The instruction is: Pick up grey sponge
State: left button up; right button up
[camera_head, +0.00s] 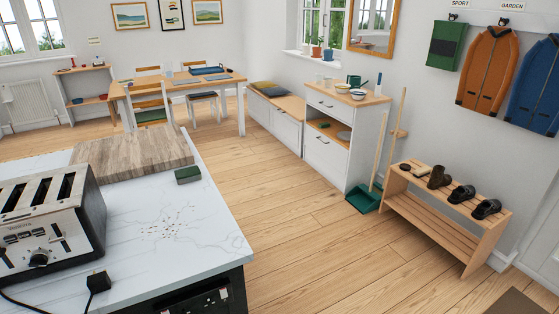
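A small dark grey-green block that looks like the grey sponge (187,175) lies on the white marble-look counter (205,225), near its far right edge. It sits just right of a wooden cutting board (135,155), close to the board's corner; I cannot tell if they touch. Neither of my grippers is in the head view, so their state does not show.
A toaster (45,230) stands at the left of the counter, with a black plug (98,283) and cord in front. Open wooden floor is to the right, then a shoe bench (440,225) and a green dustpan (365,196).

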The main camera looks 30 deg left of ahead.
aim_at(193, 174)
jog(key=i+l+z, duration=0.1)
jog(key=i, duration=0.7)
jog(key=i+l+z, duration=0.15)
jog(key=i, duration=0.65)
jog(key=i+j+u, duration=0.1)
jog(key=i+u, duration=0.15)
jog(key=u, duration=0.2)
jog(key=i+u, duration=0.25)
jog(key=u, duration=0.2)
jog(key=i+u, duration=0.25)
jog(key=u, duration=0.2)
jog(key=i+l+u, duration=0.2)
jog(key=u, duration=0.3)
